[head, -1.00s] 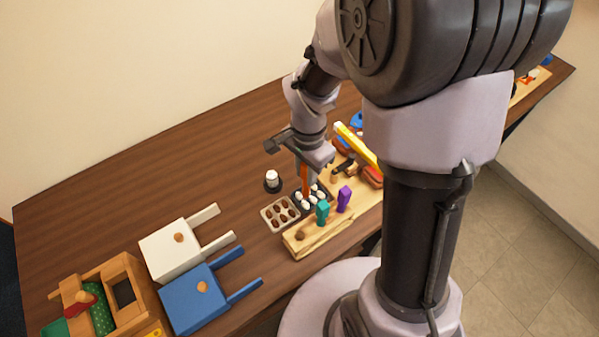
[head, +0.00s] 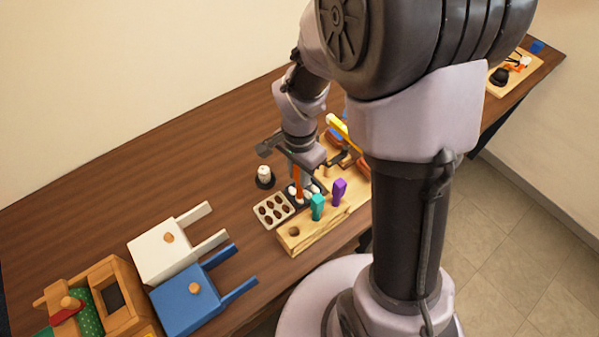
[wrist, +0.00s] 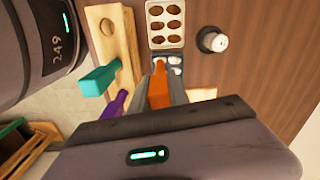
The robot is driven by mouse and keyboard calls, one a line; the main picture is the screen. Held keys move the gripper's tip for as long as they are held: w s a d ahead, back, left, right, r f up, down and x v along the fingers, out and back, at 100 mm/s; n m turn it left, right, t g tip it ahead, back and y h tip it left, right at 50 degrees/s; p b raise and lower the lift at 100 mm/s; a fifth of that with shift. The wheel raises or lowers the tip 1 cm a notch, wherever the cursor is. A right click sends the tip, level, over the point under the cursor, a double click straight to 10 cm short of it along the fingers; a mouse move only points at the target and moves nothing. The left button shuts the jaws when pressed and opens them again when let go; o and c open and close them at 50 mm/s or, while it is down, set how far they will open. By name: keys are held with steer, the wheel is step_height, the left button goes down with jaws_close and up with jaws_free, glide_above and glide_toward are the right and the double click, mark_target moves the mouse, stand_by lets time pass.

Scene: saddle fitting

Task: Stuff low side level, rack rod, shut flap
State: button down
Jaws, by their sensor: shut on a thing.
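My gripper (head: 299,178) is shut on an orange rod (wrist: 159,88), which also shows in the head view (head: 298,190). The rod points down at a dark tray (wrist: 158,60) with white lumps in it. I cannot tell whether its tip touches them. A wooden rack (head: 312,234) stands beside it, with a teal handle (head: 317,207) and a purple handle (head: 339,190) upright in it and an open hole at its left end. A wooden model with a green dotted pad and a red piece (head: 68,308) stands at the far lower left. I cannot make out a flap.
A pale tray with brown pieces (head: 273,211) adjoins the dark tray. A white-topped jar (head: 264,174) stands behind. A white block (head: 152,258) and a blue block (head: 185,303), each with two prongs, lie left of the rack. The rear left tabletop is clear.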

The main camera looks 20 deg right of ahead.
mark_target(296, 168)
steer(key=shift+s+f+b, duration=0.1)
steer(key=shift+f+b, duration=1)
stand_by(1.5)
step_height(296, 168, up, 7)
steer(key=p, duration=0.5)
steer(key=shift+r, duration=0.15)
stand_by(0.3)
